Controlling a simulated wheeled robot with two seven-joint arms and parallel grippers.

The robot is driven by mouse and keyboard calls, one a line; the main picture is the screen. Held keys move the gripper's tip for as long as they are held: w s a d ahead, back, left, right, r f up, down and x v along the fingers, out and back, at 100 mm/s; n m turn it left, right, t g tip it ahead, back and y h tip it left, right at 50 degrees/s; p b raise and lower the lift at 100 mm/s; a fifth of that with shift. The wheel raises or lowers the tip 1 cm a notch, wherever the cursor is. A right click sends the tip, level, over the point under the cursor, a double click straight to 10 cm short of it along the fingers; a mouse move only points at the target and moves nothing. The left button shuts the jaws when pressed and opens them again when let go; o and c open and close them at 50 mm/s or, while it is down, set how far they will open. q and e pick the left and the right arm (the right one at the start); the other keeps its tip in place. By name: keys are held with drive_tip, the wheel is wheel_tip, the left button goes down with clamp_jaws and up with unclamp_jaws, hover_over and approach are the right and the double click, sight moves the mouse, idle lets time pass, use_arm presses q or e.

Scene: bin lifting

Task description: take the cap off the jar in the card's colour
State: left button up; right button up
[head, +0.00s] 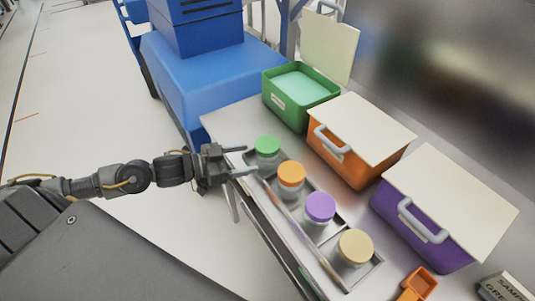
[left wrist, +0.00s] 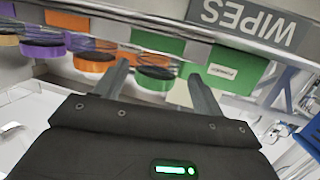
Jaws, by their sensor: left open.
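Several clear jars stand in a row in a metal tray (head: 303,239) along the table edge. Their caps are green (head: 267,145), orange (head: 291,173), purple (head: 320,206) and tan (head: 355,245). A white card (head: 505,289) at the bottom right is cut off by the frame; its print begins "SAMP" and "GRE", and the rest is hidden. My left gripper (head: 242,161) is open and empty, just left of the green-capped jar, its fingers pointing towards it. In the left wrist view, capped jars show blurred beyond the fingers. My right gripper is out of view.
A green bin (head: 283,106) stands with its lid (head: 328,47) raised. An orange bin (head: 340,160) and a purple bin (head: 400,225) have lids down. A small orange box (head: 417,285) sits near the tan-capped jar. A blue machine (head: 205,75) stands behind the table.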

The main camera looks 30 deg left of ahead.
sight(260, 145)
use_arm(q)
drive_tip(key=shift+p+x, duration=0.7)
drive_tip(key=shift+x, duration=2.4)
drive_tip(key=shift+a+f, duration=0.1)
drive_tip(key=c, duration=0.8)
drive_tip(key=shift+r, duration=0.45)
wheel_tip(260, 145, up, 3)
drive_tip(key=shift+s+a+f+b, duration=0.15)
drive_tip(key=shift+a+b, duration=0.05)
drive_tip(key=shift+b, duration=0.2)
drive_tip(key=a+r, duration=0.1)
drive_tip(key=s+r, duration=0.1)
drive_tip(key=s+a+r, duration=0.1)
drive_tip(key=r, duration=0.1)
drive_tip(key=shift+s+a, duration=0.25)
drive_tip(key=shift+a, duration=0.15)
drive_tip(key=shift+s+a+r+p, duration=0.9)
drive_tip(key=shift+s+a+p, duration=0.1)
drive_tip(key=shift+s+a, duration=0.15)
drive_tip(key=shift+s+a+r+p, duration=0.9)
drive_tip(key=shift+s+a+p, duration=0.15)
drive_tip(key=shift+a, duration=0.2)
drive_tip(key=shift+s+a+r+p, duration=0.95)
drive_tip(key=shift+s+a+p, duration=0.1)
drive_tip(key=shift+a, duration=0.2)
